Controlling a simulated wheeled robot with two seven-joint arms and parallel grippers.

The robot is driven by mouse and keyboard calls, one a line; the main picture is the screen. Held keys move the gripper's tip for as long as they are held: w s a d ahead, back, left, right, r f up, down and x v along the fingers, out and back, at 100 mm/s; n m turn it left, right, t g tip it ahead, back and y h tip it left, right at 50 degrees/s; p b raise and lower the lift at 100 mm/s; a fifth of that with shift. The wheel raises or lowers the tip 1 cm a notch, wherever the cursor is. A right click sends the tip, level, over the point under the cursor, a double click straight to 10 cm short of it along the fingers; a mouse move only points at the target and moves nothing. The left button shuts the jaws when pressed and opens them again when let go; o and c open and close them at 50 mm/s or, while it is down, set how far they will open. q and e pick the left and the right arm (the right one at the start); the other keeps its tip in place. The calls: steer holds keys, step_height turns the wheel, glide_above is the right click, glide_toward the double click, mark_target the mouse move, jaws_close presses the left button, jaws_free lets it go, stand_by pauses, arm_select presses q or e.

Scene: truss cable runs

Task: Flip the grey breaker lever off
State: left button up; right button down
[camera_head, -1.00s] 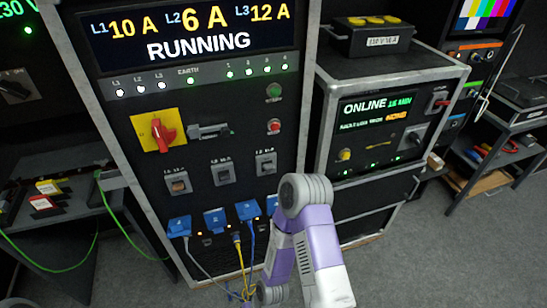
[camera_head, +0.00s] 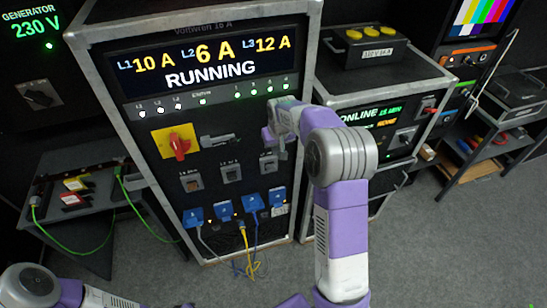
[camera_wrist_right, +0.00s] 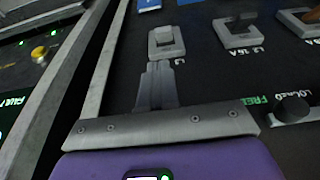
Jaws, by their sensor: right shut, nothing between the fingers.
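The rack panel carries a row of breakers: L1 (camera_head: 190,182) with a brownish lever, L2 (camera_head: 231,172) with a dark grey lever, and L3 (camera_head: 268,163) with a lighter grey lever. In the right wrist view the L3 lever (camera_wrist_right: 165,37) is just beyond my right fingertips, and the L2 lever (camera_wrist_right: 238,30) is to its right. My right gripper (camera_wrist_right: 160,68) is shut and empty, pointing at L3. I cannot tell whether it touches. In the head view my right gripper is partly hidden by its own wrist. My left gripper is out of view; only left arm links show.
A red rotary switch (camera_head: 179,147) on a yellow plate and a grey handle (camera_head: 219,140) sit above the breakers. Blue connectors (camera_head: 252,202) with cables are below. The display (camera_head: 207,62) reads RUNNING. Another rack (camera_head: 380,90) stands at right.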

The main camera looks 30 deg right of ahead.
mark_target(272, 166)
steer(key=shift+f, duration=0.1)
steer(key=x, duration=1)
steer(key=shift+a, duration=0.1)
